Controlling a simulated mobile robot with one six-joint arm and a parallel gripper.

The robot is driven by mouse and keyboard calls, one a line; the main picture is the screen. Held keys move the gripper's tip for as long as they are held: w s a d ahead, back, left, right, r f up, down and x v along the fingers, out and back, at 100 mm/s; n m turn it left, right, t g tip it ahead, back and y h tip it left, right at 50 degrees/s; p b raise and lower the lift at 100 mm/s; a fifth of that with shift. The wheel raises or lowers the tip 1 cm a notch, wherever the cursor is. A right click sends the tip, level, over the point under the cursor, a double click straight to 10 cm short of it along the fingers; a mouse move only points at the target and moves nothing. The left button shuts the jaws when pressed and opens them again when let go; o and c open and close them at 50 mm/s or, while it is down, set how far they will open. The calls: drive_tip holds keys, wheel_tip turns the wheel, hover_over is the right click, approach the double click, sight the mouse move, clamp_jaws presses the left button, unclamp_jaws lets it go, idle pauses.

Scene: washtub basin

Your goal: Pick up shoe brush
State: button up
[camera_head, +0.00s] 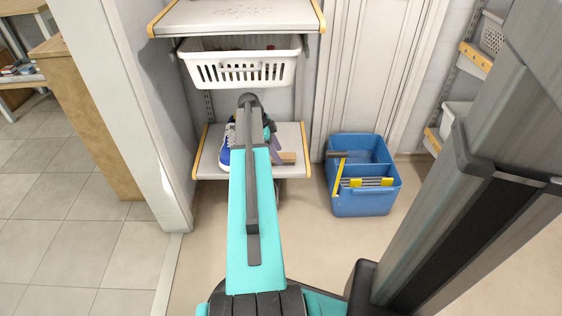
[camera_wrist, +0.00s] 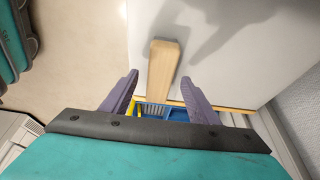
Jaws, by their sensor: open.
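The shoe brush (camera_wrist: 163,68) shows in the wrist view as a pale wooden bar at the shelf's edge. My gripper (camera_wrist: 160,77) is open, with one purple finger on each side of the bar and a gap on both sides. In the head view, the brush's wooden end (camera_head: 288,158) shows on the lower shelf (camera_head: 208,160), to the right of my gripper (camera_head: 276,150). My arm hides much of the shelf there, and I cannot see the bristles.
A blue and white shoe (camera_head: 225,148) stands left of my arm on the same shelf. A white basket (camera_head: 242,68) hangs above it. A blue caddy (camera_head: 361,199) with tools stands on the floor to the right. The front floor is clear.

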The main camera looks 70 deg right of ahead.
drive_tip(key=shift+b+x, duration=0.35)
drive_tip(key=shift+x, duration=1)
drive_tip(key=c, duration=1.3)
drive_tip(key=shift+r, duration=0.1)
drive_tip(key=shift+r+p, duration=1)
drive_tip(key=shift+r, duration=0.6)
drive_tip(key=shift+a+r, duration=0.15)
drive_tip(key=shift+r, duration=0.15)
drive_tip(key=s+a+p, duration=0.1)
drive_tip(key=s+a, duration=0.2)
drive_tip(key=a, duration=0.1)
drive_tip(key=s+a+p, duration=0.2)
drive_tip(key=s+a, duration=0.1)
drive_tip(key=s, duration=0.1)
drive_tip(key=s+a+r+p, duration=0.1)
drive_tip(key=s+a, duration=0.2)
drive_tip(key=a, duration=0.1)
drive_tip(key=shift+s+a, duration=0.2)
drive_tip(key=shift+a, duration=0.2)
